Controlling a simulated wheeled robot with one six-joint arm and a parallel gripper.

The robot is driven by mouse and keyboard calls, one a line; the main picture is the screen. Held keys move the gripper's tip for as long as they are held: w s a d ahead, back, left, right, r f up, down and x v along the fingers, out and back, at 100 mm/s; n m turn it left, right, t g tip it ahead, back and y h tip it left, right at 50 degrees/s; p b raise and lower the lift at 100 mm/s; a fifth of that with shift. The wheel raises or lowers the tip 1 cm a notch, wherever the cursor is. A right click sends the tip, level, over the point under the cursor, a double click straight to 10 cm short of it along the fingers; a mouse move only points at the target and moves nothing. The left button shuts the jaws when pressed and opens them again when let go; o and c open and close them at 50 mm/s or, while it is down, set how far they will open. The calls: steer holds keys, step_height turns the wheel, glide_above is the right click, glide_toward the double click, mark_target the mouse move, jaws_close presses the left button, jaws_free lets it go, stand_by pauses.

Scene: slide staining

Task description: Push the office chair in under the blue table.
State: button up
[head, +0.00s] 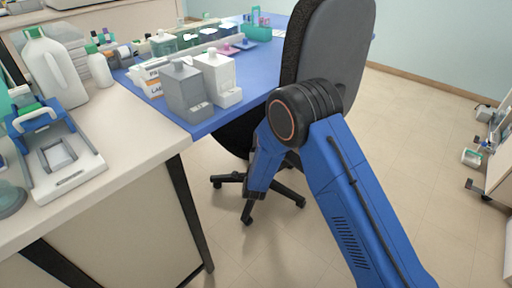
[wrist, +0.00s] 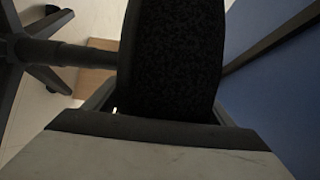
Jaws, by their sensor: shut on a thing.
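The office chair (head: 335,50) has a grey and black backrest, a dark seat and a black star base on casters. It stands at the right end of the blue table (head: 262,72), with its seat partly below the tabletop's front edge. My blue arm covers part of the chair, and my gripper is hidden in the head view. In the wrist view my gripper (wrist: 165,108) is shut on the black seat (wrist: 172,50) of the chair. The chair's column and base legs (wrist: 35,48) show at left. A dark blue surface, apparently the table, fills the right.
Open tiled floor (head: 420,140) lies to the right. A cart (head: 495,165) stands at the right edge.

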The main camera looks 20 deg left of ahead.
steer(key=shift+s+a, duration=0.25)
steer(key=shift+a, duration=0.35)
steer(key=o, duration=1.9)
steer(key=shift+o, duration=1.2)
steer(key=shift+s+a, duration=0.15)
steer(key=shift+a, duration=0.1)
steer(key=shift+d, duration=0.1)
steer(key=shift+d, duration=0.1)
